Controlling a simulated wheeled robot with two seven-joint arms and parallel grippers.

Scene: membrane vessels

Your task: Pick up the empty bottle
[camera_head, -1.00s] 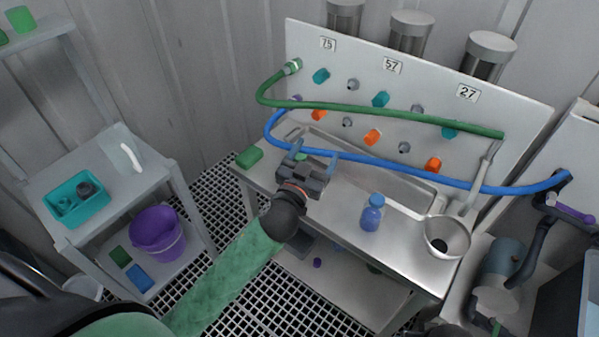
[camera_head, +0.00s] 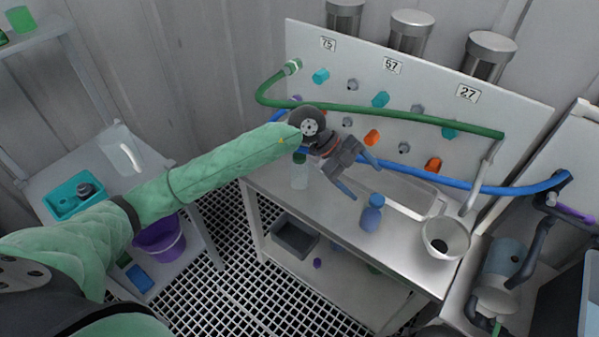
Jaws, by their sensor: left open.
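A clear, see-through bottle (camera_head: 300,177) with a dark green cap stands upright on the left part of the metal bench (camera_head: 287,199); it looks empty. A blue-filled bottle (camera_head: 371,217) with a blue cap stands upright farther right on the bench. My left gripper (camera_head: 366,181) is open with nothing between its fingers. It hangs above the bench, right of the clear bottle and just up from the blue bottle in the picture. My left wrist is close to the clear bottle's cap; I cannot tell if they touch. My right gripper is not in view.
A board with coloured knobs and a green hose (camera_head: 390,111) and a blue hose (camera_head: 470,185) rises behind the bench. A grey bin (camera_head: 295,238) sits on the lower shelf. A teal tray (camera_head: 62,205) is on the left cart.

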